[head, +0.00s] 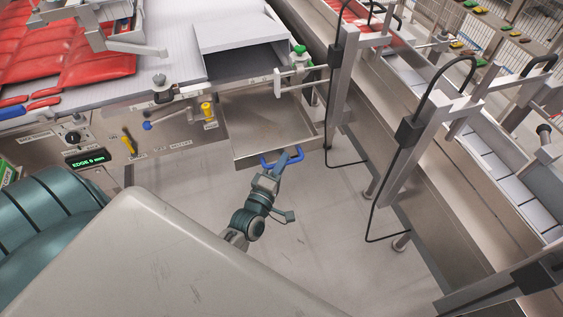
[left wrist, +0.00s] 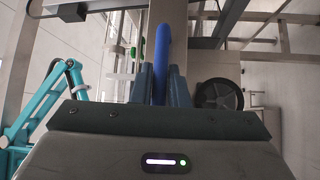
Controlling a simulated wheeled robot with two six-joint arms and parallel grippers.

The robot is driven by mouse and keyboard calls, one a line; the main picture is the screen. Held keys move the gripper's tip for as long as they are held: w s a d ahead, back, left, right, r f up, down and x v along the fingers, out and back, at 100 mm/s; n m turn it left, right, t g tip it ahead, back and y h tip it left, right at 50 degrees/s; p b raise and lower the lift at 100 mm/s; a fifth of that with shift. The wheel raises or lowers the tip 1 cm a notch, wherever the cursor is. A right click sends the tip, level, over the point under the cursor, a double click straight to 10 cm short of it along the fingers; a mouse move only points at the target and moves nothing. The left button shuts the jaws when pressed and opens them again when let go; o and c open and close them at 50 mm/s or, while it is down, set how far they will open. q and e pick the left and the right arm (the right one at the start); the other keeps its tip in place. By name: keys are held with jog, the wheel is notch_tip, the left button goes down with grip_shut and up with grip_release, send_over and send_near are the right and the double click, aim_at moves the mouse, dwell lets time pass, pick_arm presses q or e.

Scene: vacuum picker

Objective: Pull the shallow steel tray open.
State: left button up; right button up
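The shallow steel tray (head: 262,118) stands out from the front of the machine, below a white hood, with its bare metal floor showing. Its blue handle (head: 282,158) is on the front edge, toward me. My left gripper (head: 279,168) is at this handle. In the left wrist view, the blue handle (left wrist: 162,62) runs between the two fingers of my left gripper (left wrist: 162,84), which sit close against it on both sides. The fingertips are partly hidden in the head view. My right gripper is not in view.
A control panel with a knob (head: 72,137) and a green display (head: 83,160) is left of the tray. A yellow knob (head: 207,110) is just beside it. A steel conveyor frame (head: 342,80) with black cables stands close on the right. The floor (head: 325,215) in front is clear.

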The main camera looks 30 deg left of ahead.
pick_arm(q)
jog(key=shift+o, duration=0.4)
jog(key=shift+s+f, duration=0.15)
jog(key=shift+s, duration=0.15)
jog(key=s+f+b, duration=0.1)
jog(key=s+b, duration=0.3)
jog(key=s, duration=0.6)
jog(key=shift+d, duration=0.35)
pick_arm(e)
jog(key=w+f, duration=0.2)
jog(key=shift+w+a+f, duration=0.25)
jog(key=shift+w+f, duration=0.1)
pick_arm(q)
jog(key=shift+f, duration=0.1)
